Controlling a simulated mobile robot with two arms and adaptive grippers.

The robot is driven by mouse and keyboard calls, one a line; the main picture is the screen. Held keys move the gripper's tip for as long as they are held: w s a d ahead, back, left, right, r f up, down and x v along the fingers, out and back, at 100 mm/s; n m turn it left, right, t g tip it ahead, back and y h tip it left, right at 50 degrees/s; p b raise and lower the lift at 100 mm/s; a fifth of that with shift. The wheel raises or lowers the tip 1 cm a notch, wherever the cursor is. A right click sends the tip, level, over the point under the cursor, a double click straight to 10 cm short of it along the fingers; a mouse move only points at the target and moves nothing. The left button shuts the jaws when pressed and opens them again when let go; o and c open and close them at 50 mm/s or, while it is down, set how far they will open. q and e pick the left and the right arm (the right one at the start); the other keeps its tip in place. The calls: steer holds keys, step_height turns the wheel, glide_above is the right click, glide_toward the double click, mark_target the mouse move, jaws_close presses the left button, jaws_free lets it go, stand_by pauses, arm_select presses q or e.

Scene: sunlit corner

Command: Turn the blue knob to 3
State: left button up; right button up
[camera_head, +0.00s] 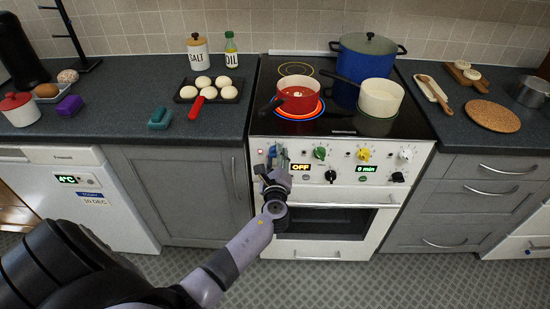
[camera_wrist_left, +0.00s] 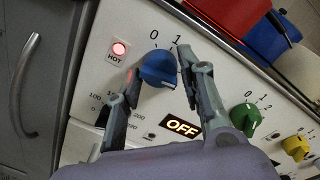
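The blue knob (camera_wrist_left: 158,68) is on the white front panel of the stove, at the left end of the knob row. The digits 0 and 1 are printed above it; other digits are hidden. I cannot clearly tell which digit it points to. In the head view the blue knob (camera_head: 273,150) shows just above my left gripper (camera_head: 273,170). In the wrist view my left gripper (camera_wrist_left: 157,63) is open, with one finger on each side of the knob. A gap shows by the left finger; contact at the right finger is unclear. My right gripper is out of view.
A lit red HOT lamp (camera_wrist_left: 119,49) and an OFF display (camera_wrist_left: 183,127) are near the knob. Green (camera_head: 320,153) and yellow (camera_head: 363,154) knobs sit to the right. A red pot (camera_head: 298,100) stands on a glowing burner. The oven handle (camera_head: 340,205) runs below the panel.

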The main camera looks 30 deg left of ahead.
arm_select(q)
steer(key=shift+o, duration=1.4)
steer(key=shift+s, duration=0.1)
steer(key=f+v, duration=0.1)
steer(key=v, duration=1.1)
steer(key=shift+r, duration=0.4)
